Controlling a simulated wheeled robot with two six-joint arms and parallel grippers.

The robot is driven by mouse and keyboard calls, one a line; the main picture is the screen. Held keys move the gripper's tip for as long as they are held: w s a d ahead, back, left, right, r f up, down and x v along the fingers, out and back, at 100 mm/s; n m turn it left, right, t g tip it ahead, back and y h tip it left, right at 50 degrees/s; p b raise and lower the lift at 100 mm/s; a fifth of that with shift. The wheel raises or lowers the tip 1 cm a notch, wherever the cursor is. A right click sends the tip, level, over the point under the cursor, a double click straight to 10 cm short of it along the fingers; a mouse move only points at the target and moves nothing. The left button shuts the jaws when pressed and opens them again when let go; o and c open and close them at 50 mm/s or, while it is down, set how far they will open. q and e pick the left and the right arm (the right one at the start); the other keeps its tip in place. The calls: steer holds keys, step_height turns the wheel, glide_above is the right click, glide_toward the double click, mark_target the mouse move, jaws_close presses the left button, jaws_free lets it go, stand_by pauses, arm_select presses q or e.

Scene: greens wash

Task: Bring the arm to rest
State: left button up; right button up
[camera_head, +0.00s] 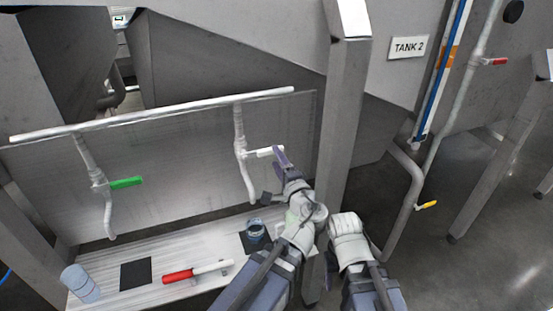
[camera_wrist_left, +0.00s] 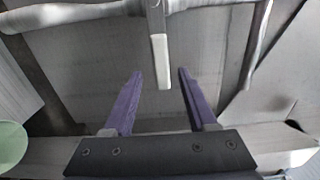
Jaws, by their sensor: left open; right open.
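My left gripper (camera_head: 272,177) is open in front of the right-hand tap's white lever (camera_head: 264,152), its fingers pointing toward the panel. In the left wrist view, the end of the white lever (camera_wrist_left: 161,62) shows between the two spread purple fingers (camera_wrist_left: 162,88), with a gap on each side. Nothing is held in the jaws. My right arm (camera_head: 348,240) shows at the lower middle of the head view, but its fingers cannot be seen.
A left-hand tap has a green lever (camera_head: 126,183). The bench (camera_head: 190,253) holds a pale blue cylinder (camera_head: 81,283), a dark square (camera_head: 136,273), a red-handled tool (camera_head: 178,276) and a blue cup (camera_head: 256,231). A steel post (camera_head: 343,120) stands right of my left gripper.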

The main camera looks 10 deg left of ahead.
arm_select(q)
steer(key=s+d+f+n+g+h, duration=0.2)
steer(key=s+f+n+g+h, duration=0.15)
steer(key=s+f+g, duration=0.45)
steer(key=s+d+f+n+g+h, duration=0.15)
steer(key=s+f+n+g, duration=0.3)
steer(key=f, duration=0.65)
steer(key=s+d+f+g+h, duration=0.2)
steer(key=s+d+h, duration=0.1)
steer(key=s+d, duration=0.3)
steer(key=shift+s+f+g+h, duration=0.35)
steer(key=shift+s+f+h, duration=0.05)
steer(key=shift+s, duration=0.35)
